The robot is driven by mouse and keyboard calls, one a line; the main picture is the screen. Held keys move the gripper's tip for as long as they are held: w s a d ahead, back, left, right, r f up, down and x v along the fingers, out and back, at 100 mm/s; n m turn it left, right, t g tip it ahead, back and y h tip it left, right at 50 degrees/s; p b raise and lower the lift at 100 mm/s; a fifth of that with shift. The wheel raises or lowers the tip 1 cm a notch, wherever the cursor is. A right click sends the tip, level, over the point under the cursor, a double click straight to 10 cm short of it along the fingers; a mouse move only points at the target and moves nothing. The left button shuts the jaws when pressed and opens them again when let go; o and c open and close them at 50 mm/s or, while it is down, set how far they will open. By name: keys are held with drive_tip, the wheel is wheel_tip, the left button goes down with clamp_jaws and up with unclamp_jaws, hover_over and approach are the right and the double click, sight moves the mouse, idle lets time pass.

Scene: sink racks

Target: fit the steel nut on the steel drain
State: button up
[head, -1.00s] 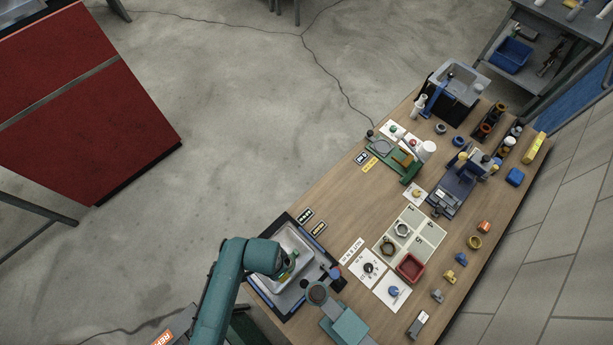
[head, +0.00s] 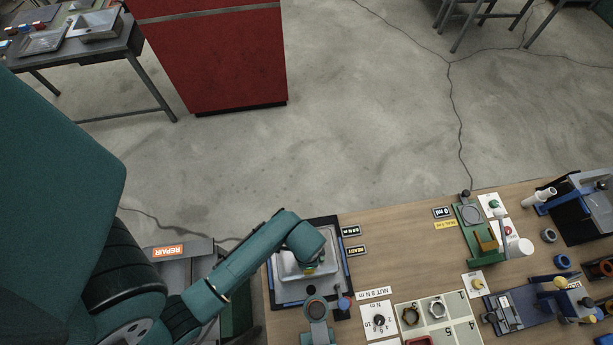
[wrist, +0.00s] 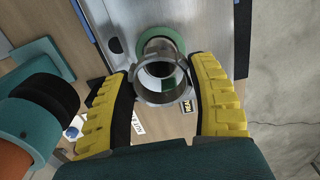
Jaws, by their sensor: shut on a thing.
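In the wrist view, the steel nut (wrist: 160,99) is a shiny ring held between the yellow fingers of my gripper (wrist: 163,90). The steel drain (wrist: 158,46) is a short round pipe rising through a green ring (wrist: 176,42) on the steel sink (wrist: 205,35). The nut shows in front of the drain's end and overlaps it in the picture. I cannot tell whether they touch or how well they are lined up. In the head view, my gripper (head: 312,268) is over the sink (head: 290,266), and my arm hides the nut and drain.
Right of the sink stand small signs (head: 357,250), a dial card marked NUT (head: 379,320) and a pale compartment tray (head: 455,310) with ring-shaped parts. A green fixture (head: 483,240) stands farther right. The bench between sink and fixture is mostly clear.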

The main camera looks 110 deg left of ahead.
drive_tip(key=shift+f+p, duration=0.4)
drive_tip(key=shift+p, duration=0.05)
idle(1.1)
drive_tip(key=shift+f+b, duration=1.2)
drive_tip(key=shift+f, duration=1)
drive_tip(key=o, duration=1.3)
wheel_tip(320, 180, up, 12)
drive_tip(key=shift+r, duration=0.1)
